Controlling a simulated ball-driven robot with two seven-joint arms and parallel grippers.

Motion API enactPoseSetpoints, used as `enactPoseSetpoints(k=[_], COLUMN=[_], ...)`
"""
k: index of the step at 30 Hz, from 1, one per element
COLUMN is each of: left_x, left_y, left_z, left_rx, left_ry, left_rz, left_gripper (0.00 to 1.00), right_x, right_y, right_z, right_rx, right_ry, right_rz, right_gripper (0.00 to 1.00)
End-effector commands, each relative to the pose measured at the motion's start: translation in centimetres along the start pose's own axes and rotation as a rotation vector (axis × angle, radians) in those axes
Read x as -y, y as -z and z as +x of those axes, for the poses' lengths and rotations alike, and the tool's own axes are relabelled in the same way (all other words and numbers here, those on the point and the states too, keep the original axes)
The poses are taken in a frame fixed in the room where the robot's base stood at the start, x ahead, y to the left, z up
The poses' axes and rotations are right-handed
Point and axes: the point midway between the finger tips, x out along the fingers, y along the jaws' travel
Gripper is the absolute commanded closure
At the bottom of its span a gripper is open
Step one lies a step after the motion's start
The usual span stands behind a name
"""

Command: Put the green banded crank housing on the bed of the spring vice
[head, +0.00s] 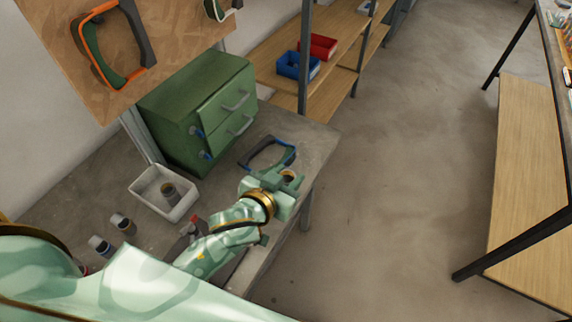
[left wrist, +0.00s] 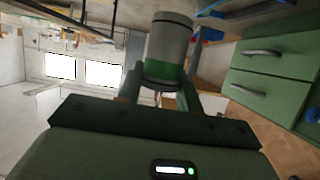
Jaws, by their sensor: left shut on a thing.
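The green banded crank housing (left wrist: 168,48) is a grey cylinder with a green band near its lower end in the left wrist view. My left gripper (left wrist: 160,92) is shut on it, with a finger at each side of the banded end. In the head view my left gripper (head: 290,181) is over the bench's right edge, and the housing is mostly hidden by the fingers. A dark grey device with a red part (head: 192,226) stands on the bench beside my left forearm. It may be the spring vice; my arm covers much of it, and its bed cannot be made out. My right gripper is out of view.
A white bin (head: 148,201) holding a grey cylinder (head: 168,191) stands on the bench (head: 85,205). Two small bottles (head: 122,223) are nearby. A green drawer cabinet (head: 190,120) stands behind, with a blue-handled frame tool (head: 262,155) in front. Open floor lies right.

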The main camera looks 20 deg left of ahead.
Motion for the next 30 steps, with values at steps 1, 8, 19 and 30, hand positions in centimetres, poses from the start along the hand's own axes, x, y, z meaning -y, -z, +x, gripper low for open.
enactPoseSetpoints(k=[1,8,19,30], left_x=[0.8,3.7,5.2,5.4], left_y=[-0.2,-1.7,-3.9,-7.0], left_z=[1.6,8.2,12.3,14.0], left_rx=[-0.004,0.001,-0.002,-0.002], left_ry=[0.002,0.002,0.001,0.0], left_rz=[0.006,0.003,-0.001,-0.002], left_gripper=[0.9,0.9,0.9,0.9], right_x=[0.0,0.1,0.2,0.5], right_y=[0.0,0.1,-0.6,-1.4], right_z=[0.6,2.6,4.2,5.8], right_rx=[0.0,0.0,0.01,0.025], right_ry=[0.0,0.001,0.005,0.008], right_rz=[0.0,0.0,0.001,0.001], right_gripper=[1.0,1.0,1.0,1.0])
